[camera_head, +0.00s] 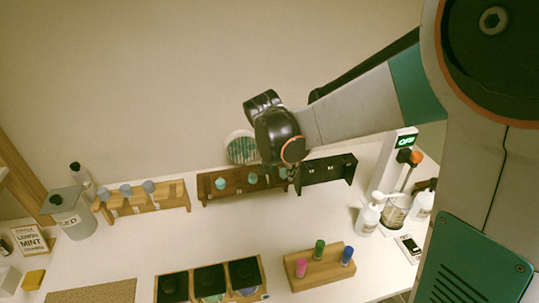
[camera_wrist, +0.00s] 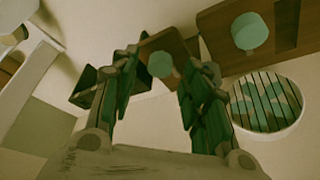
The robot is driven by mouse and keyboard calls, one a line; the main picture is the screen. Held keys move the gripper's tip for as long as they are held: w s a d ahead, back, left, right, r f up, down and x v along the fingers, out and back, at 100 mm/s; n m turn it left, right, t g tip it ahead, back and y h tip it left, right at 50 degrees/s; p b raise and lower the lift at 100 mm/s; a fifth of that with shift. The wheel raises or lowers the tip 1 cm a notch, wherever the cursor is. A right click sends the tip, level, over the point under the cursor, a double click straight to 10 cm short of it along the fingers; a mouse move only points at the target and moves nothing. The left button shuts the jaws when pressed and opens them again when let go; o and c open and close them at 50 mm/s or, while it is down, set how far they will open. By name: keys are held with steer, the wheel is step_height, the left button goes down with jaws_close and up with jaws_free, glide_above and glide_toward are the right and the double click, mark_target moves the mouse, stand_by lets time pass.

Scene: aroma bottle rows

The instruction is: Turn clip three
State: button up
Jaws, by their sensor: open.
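The dark brown rack (camera_head: 235,194) stands at the middle back of the table with teal-capped pieces in a row. One teal cap (camera_head: 221,184) is at its left, another (camera_head: 253,178) is near its middle, and a third (camera_head: 283,172) is at its right end, partly hidden by my gripper. My gripper (camera_wrist: 168,66) is open, its green-padded fingers spread. In the wrist view a teal cap (camera_wrist: 160,65) shows between the fingertips; I cannot tell whether they touch it. A larger teal cap (camera_wrist: 249,31) sits to the right. No part is clearly recognisable as a clip.
A black rack (camera_head: 328,172) stands close right of the brown one. A light wooden rack (camera_head: 150,202) with grey-blue caps is left. A round barred thing (camera_head: 241,147) is behind. Pump bottles (camera_head: 368,217) stand right. A small rack (camera_head: 320,270) and black-topped box (camera_head: 210,283) are in front.

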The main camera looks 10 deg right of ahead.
steer(key=shift+w+d+f, duration=0.15)
steer(key=shift+d+f, duration=0.05)
steer(key=shift+f, duration=0.4)
jaws_close()
